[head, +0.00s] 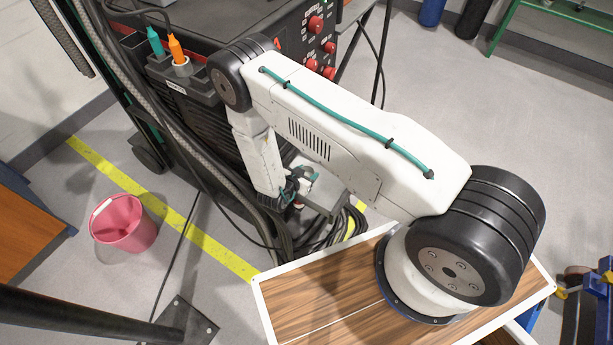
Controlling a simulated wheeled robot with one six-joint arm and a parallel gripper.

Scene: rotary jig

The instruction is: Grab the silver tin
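I see no silver tin in the head view. My gripper (309,192) is at the end of the white arm, low beside the dark machine. The upper arm link covers part of it, and its fingers are too small and too hidden to tell whether they are open or shut. I cannot make out anything held in it.
The black machine (292,38) with red knobs stands behind my arm, with teal and orange (177,49) bottles in its side holder. Hoses and cables hang beside it. A pink bucket (124,222) stands on the floor at left. The right floor is mostly open.

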